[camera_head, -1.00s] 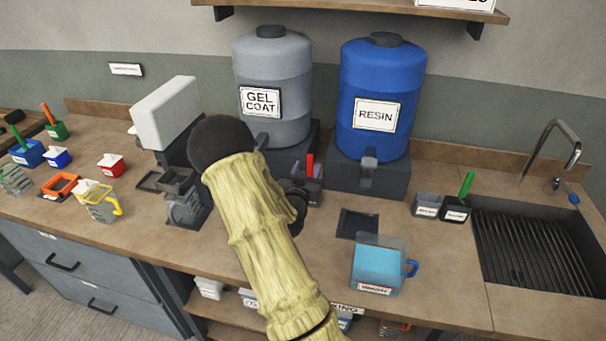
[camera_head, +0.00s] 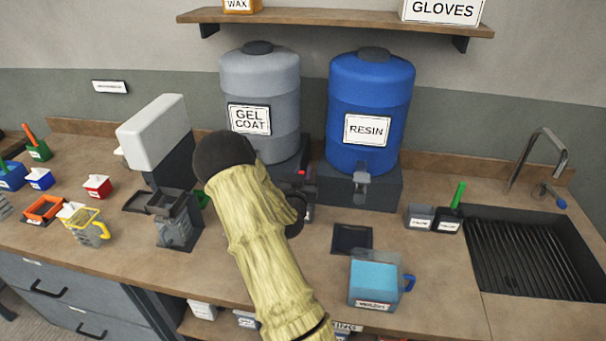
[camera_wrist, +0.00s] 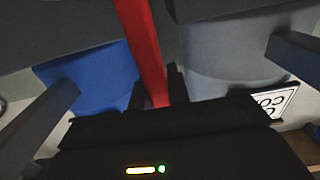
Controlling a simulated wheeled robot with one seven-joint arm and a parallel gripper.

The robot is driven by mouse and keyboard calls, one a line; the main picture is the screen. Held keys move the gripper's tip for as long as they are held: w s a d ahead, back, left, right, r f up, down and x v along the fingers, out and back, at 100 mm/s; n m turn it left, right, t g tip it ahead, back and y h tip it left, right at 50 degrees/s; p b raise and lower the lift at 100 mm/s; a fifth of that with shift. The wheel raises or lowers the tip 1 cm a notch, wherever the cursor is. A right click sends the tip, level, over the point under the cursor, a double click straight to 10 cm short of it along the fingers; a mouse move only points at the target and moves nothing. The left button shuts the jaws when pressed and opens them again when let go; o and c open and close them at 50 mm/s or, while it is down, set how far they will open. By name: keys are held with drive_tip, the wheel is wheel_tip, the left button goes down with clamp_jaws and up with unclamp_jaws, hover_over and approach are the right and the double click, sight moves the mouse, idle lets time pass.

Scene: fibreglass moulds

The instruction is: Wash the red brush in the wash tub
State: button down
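The red brush shows as a red handle (camera_wrist: 146,50) in the wrist view, running down between the dark fingertips of my gripper (camera_wrist: 158,92). The fingers lie close on both sides of the handle and look shut on it. In the head view only a small bit of red (camera_head: 302,172) shows at my gripper (camera_head: 304,190), in front of the gel coat drum. The brush's bristles are hidden. Two small grey tubs stand left of the sink, one (camera_head: 419,219) empty-looking, the other (camera_head: 446,226) with a green-handled brush (camera_head: 458,194). Their labels are unreadable, so I cannot tell which is the wash tub.
A clear jug with blue liquid (camera_head: 375,280) stands at the counter front, near a dark square pad (camera_head: 352,239). The resin drum (camera_head: 368,100) and gel coat drum (camera_head: 260,85) stand behind. A sink (camera_head: 530,250) is at right. Small coloured cups stand at left.

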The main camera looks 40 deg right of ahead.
wheel_tip(320, 180, up, 11)
drive_tip(key=p, duration=0.5)
idle(1.0)
drive_tip(key=shift+r+p, duration=0.1)
drive_tip(key=shift+p, duration=0.2)
